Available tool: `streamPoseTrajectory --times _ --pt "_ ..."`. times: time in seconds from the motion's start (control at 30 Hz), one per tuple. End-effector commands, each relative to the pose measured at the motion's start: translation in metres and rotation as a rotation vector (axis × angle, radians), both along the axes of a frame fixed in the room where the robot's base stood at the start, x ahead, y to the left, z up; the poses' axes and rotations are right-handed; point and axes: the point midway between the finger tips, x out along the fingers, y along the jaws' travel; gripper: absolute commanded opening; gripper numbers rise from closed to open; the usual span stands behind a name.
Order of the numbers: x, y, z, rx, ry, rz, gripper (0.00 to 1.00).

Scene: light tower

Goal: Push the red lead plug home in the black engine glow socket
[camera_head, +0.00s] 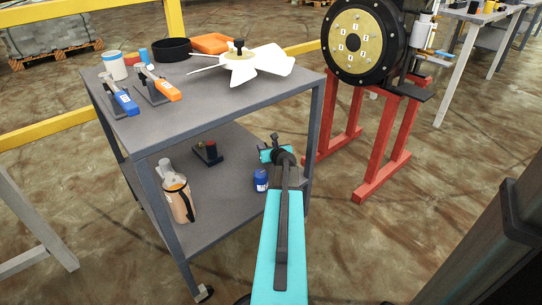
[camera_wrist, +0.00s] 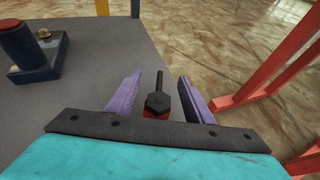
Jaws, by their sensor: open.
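In the wrist view my gripper (camera_wrist: 160,84) is open, its two purple fingers apart. Between them is a red piece (camera_wrist: 156,114) with a black hexagonal top and a thin black rod reaching away; it looks like the lead plug. A gap shows on each side of it. Its lower part is hidden by my gripper's body, so I cannot tell what it sits in. In the head view my gripper (camera_head: 276,153) is over the right end of the cart's lower shelf, and the red piece does not show. I cannot make out the black socket for certain.
A blue jar (camera_head: 261,180) stands close to my arm. A red stand (camera_head: 378,155) carrying a round disc (camera_head: 352,42) is at the right.

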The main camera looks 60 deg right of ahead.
Motion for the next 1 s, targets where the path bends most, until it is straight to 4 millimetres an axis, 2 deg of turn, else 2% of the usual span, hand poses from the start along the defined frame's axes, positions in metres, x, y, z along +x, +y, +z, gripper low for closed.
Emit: streamPoseTrajectory --times 0.57,0.83,1.0 --pt "-0.0001 -0.0009 0.0001 0.000 0.000 -0.001 0.47" --pt "-0.0004 -0.0011 0.0000 0.000 0.000 -0.001 0.03" --pt "-0.0005 -0.0012 0.0002 0.000 0.000 -0.001 0.00"
